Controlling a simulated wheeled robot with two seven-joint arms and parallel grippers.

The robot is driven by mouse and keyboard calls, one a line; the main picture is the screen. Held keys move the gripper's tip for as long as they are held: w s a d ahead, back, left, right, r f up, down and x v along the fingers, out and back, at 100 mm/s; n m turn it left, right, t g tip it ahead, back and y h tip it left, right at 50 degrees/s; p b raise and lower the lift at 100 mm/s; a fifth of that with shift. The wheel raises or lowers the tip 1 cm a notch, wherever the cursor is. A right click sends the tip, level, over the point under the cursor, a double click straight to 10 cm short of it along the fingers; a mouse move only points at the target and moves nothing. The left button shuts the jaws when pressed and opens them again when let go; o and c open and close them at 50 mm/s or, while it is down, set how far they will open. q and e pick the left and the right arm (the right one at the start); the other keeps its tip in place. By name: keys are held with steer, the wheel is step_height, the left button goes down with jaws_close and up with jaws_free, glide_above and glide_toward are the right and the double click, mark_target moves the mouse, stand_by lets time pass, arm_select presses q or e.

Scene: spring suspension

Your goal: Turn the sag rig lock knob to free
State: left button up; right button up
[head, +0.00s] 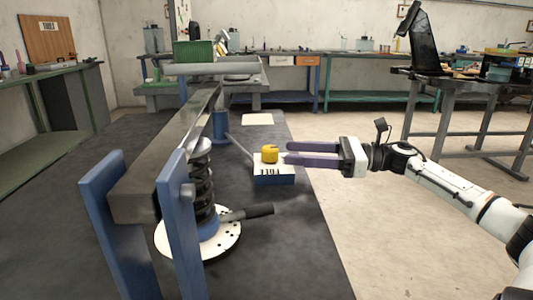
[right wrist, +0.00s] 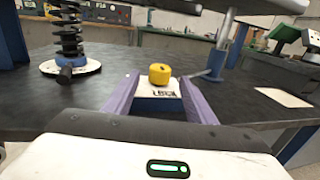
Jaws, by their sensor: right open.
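The yellow lock knob (head: 270,153) sits on top of a small blue box with a white top and dark lettering (head: 273,172). In the right wrist view the knob (right wrist: 160,74) is centred between the fingers, on its box (right wrist: 157,103). My right gripper (head: 287,154) is open, its purple fingers level and pointing left at the knob. The fingertips are close to the knob; I cannot tell whether they touch it. The lettering is too small to read surely, so the knob's setting is unclear. My left gripper is not in view.
Left of the box stands the rig: a grey beam (head: 150,185) on blue uprights and a black coil spring (head: 202,185) over a white perforated disc (head: 225,240). A black-handled lever (head: 247,212) sticks out right. A pale sheet (head: 257,119) lies behind. The bench's right front is clear.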

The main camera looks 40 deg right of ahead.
mark_target(270, 152)
steer(key=b+x, duration=0.1)
steer(key=x, duration=0.1)
steer(key=b+x, duration=0.2)
steer(key=x, duration=0.1)
steer(key=shift+w+a+f, duration=0.2)
steer(key=shift+f, duration=0.05)
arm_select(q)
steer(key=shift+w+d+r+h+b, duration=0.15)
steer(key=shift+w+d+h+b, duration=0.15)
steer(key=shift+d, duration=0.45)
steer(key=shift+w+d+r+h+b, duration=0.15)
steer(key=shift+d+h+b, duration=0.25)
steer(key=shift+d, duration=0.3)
arm_select(e)
steer(key=shift+w+a+r, duration=0.2)
steer(key=shift+w+a, duration=0.2)
steer(key=shift+w, duration=0.15)
